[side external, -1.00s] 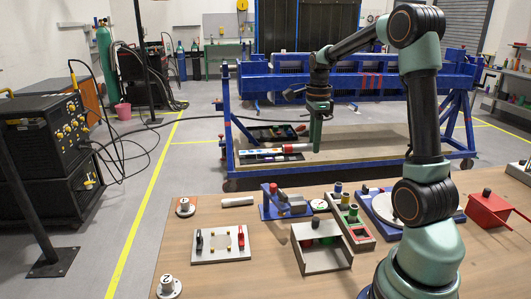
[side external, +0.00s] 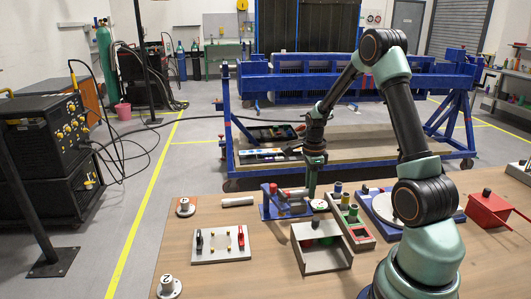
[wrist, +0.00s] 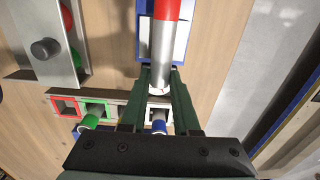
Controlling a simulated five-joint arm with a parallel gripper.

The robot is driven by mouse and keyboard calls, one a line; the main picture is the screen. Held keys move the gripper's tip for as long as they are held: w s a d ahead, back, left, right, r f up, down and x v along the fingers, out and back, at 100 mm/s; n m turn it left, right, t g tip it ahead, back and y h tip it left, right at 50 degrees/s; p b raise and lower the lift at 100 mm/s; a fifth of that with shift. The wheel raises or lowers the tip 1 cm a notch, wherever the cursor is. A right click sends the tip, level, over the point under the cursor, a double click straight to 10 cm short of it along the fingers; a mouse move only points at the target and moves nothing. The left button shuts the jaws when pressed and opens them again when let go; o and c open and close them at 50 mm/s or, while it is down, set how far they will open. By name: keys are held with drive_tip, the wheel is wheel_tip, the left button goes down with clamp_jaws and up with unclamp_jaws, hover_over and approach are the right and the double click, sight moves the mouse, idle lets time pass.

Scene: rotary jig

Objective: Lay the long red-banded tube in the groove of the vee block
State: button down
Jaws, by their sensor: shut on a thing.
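The red-banded tube (wrist: 165,55) is grey with a red band. My gripper (wrist: 161,78) is shut on it near one end in the wrist view, and the banded part points away from the fingers. In the side view my gripper (side external: 310,192) is low over the table, at the right part of the blue vee block (side external: 268,211). In the wrist view the tube runs over the vee block (wrist: 182,42), whose blue sides show on both sides of it. I cannot tell whether the tube touches the groove.
A rack with coloured sockets (side external: 358,231) stands close on the right. A grey open box (side external: 325,258) is in front. A grey plate with handles (side external: 220,244) and a pale cylinder (side external: 237,201) lie to the left.

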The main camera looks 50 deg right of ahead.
drive_tip(key=shift+f, duration=0.6)
drive_tip(key=c, duration=0.7)
unclamp_jaws()
drive_tip(key=shift+o, duration=0.2)
wheel_tip(320, 180, up, 13)
drive_tip(key=s+a+r+n+t, duration=0.1)
drive_tip(key=a+r+n+t, duration=0.1)
drive_tip(key=a+n, duration=0.6)
drive_tip(key=s+a+r+n+t, duration=0.1)
drive_tip(key=s+a+r+n, duration=0.1)
drive_tip(key=a+n, duration=0.6)
drive_tip(key=s+a+r+n+t, duration=0.2)
drive_tip(key=a+r+n, duration=0.2)
drive_tip(key=a+n, duration=0.5)
drive_tip(key=shift+n+t, duration=0.3)
drive_tip(key=shift+n, duration=0.7)
drive_tip(key=shift+r, duration=0.1)
